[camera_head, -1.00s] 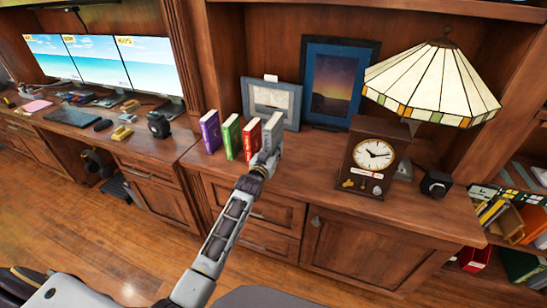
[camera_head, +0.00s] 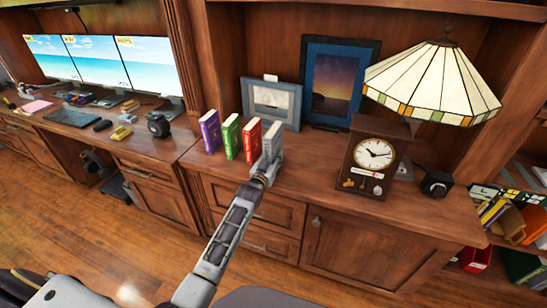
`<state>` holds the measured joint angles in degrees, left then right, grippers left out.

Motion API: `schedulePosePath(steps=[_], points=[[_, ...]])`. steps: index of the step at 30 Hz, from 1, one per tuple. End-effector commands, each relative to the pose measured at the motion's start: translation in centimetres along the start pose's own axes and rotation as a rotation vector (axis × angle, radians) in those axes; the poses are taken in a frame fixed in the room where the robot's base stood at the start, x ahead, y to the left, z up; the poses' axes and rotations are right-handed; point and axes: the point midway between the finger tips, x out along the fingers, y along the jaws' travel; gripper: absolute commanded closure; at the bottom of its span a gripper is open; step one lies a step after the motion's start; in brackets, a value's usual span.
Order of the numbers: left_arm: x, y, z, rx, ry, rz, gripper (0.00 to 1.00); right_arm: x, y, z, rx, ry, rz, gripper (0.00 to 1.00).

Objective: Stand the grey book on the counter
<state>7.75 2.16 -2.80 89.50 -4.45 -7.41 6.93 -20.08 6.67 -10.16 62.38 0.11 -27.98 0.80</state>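The grey book (camera_head: 273,136) is upright at the right end of a short row of books on the wooden counter (camera_head: 300,172). My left gripper (camera_head: 271,158) is at the near, lower part of the grey book and appears shut on it. The gripper hides the book's bottom edge, so I cannot see for certain whether it touches the counter. My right gripper is not in view.
A red book (camera_head: 252,140), a green book (camera_head: 231,136) and a purple book (camera_head: 210,131) stand to the left. A clock (camera_head: 374,160) stands to the right under a lamp (camera_head: 433,82). Picture frames (camera_head: 340,83) lean behind. Counter between book and clock is clear.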

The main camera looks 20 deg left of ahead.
Motion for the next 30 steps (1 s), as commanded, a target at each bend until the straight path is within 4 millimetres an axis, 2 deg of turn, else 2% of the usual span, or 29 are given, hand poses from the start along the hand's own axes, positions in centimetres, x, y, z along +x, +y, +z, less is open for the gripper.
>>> schedulePosePath(steps=[1, 3, 16, 23, 30], points=[[0.0, 0.0, 0.0, 0.000, 0.000, 0.000, 0.56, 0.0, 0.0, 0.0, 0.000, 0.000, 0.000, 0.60], [0.0, 0.0, 0.0, 0.000, 0.000, 0.000, 0.48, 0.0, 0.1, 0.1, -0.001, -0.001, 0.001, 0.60], [0.0, 0.0, -0.3, 0.000, 0.001, 0.000, 0.48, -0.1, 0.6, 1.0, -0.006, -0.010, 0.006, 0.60], [-1.1, 0.0, -0.2, 0.000, 0.000, 0.000, 0.48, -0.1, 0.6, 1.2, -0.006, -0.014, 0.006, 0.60], [-3.0, 0.0, -0.2, 0.000, -0.001, 0.000, 0.48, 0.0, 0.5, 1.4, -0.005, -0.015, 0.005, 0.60]])
